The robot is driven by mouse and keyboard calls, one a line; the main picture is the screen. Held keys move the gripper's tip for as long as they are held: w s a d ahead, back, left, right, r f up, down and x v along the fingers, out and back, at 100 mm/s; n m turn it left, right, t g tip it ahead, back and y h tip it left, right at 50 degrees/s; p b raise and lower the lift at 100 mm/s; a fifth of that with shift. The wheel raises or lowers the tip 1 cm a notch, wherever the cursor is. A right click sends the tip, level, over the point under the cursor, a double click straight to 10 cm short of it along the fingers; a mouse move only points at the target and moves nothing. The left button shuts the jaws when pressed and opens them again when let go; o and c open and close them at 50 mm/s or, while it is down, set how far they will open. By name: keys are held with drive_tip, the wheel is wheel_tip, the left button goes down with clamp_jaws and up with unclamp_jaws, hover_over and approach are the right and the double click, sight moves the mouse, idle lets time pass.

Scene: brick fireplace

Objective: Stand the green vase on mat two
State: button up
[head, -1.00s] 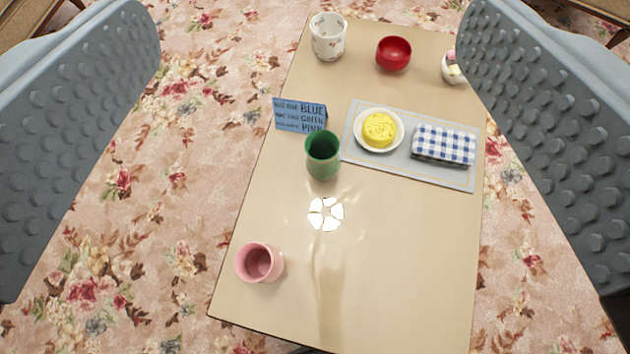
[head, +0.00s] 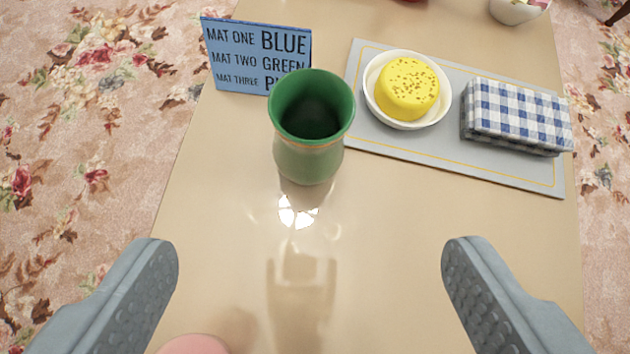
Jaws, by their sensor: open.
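The green vase (head: 310,150) stands upright on the beige table, its dark mouth facing up toward me. My gripper (head: 312,265) is open and empty, its two fingers spread wide on the near side of the vase and not touching it. A blue sign (head: 255,55) stands just behind and left of the vase. It reads mat one blue, mat two green, and mat three with a word partly hidden by the vase. I see no mat marked two in this view.
A grey placemat (head: 420,150) lies right of the vase, bearing a white bowl (head: 390,118) with a yellow item (head: 407,88) and a blue-checked cloth bundle (head: 515,115). A pink cup (head: 195,344) shows at the bottom edge. The table (head: 390,240) is clear between the fingers.

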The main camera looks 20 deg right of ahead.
sight(311, 147)
drive_tip(key=x, duration=1.1)
drive_tip(key=shift+w+f, duration=0.2)
drive_tip(key=shift+w, duration=0.05)
drive_tip(key=shift+w+r+x, duration=0.15)
drive_tip(key=shift+x, duration=1.3)
drive_tip(key=shift+w+r+x, duration=0.15)
drive_tip(key=shift+x, duration=1.35)
drive_tip(key=c, duration=1.3)
drive_tip(key=shift+r, duration=0.1)
wheel_tip(311, 147, up, 10)
drive_tip(key=shift+f, duration=0.1)
